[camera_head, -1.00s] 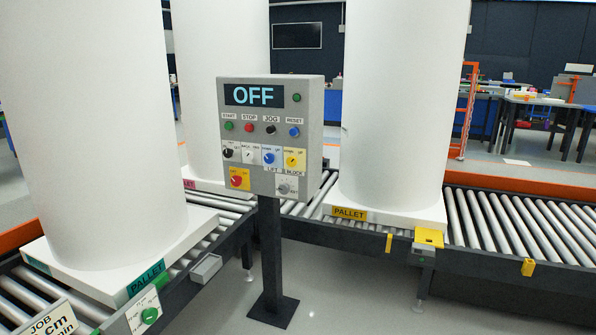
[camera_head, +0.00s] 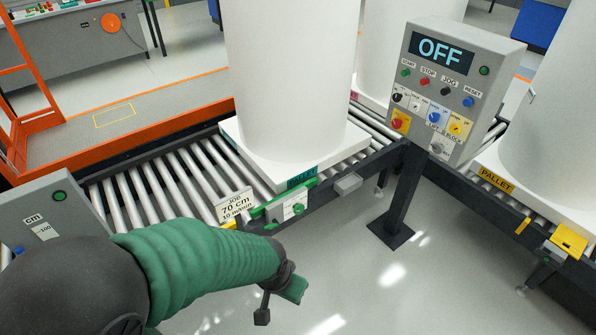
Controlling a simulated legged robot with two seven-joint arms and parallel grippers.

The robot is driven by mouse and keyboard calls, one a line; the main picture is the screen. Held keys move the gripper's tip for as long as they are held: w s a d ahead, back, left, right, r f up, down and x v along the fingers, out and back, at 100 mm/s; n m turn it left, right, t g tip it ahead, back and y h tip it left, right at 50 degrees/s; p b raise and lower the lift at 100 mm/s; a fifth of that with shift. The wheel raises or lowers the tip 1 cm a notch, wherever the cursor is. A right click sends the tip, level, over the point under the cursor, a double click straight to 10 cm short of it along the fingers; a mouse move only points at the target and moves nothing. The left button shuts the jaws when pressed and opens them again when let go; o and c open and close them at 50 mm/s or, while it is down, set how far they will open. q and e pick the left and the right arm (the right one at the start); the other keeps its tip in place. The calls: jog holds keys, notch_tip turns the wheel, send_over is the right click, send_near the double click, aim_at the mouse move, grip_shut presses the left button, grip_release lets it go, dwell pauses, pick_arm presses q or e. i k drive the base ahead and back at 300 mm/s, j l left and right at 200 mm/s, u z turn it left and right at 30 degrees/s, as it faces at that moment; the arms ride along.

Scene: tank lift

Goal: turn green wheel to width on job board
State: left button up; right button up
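The job board (camera_head: 235,207) is a white card on the near edge of the left conveyor; it reads 70 cm and 10 m/min. Just right of it, a white scale plate (camera_head: 283,209) carries a small green wheel (camera_head: 298,209) on the conveyor's side. My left arm, in a green sleeve, comes in from the lower left. My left gripper (camera_head: 279,304) is below the wheel and apart from it. Its two finger parts look spread, with nothing between them. My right gripper is out of view.
A white cylinder (camera_head: 290,80) stands on a pallet (camera_head: 262,167) on the left conveyor. A control panel (camera_head: 450,85) showing OFF stands on a post to the right. A grey box with a cm scale (camera_head: 45,225) is at the left. The floor right of my gripper is clear.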

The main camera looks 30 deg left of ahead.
aim_at(299, 209)
jog(key=u, duration=1.1)
